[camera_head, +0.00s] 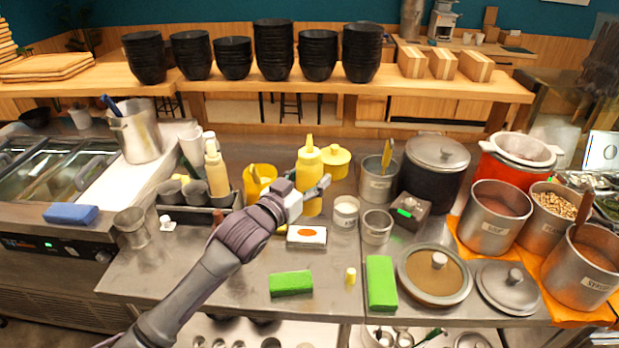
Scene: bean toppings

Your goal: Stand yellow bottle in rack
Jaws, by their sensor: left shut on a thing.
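The yellow squeeze bottle (309,163) is upright near the middle of the counter, its nozzle pointing up. My left gripper (312,191) reaches in from the lower left and is shut on the bottle's lower body, hiding part of it. I cannot tell whether the bottle's base touches the counter. The dark rack (197,219) is to the left of the bottle. It holds a tan squeeze bottle (215,168) and several small dark cups (171,191). My right gripper is not in view.
A yellow cup (260,181) stands between rack and bottle. A yellow lidded pot (334,161) is just behind the bottle. Metal pots crowd the right side.

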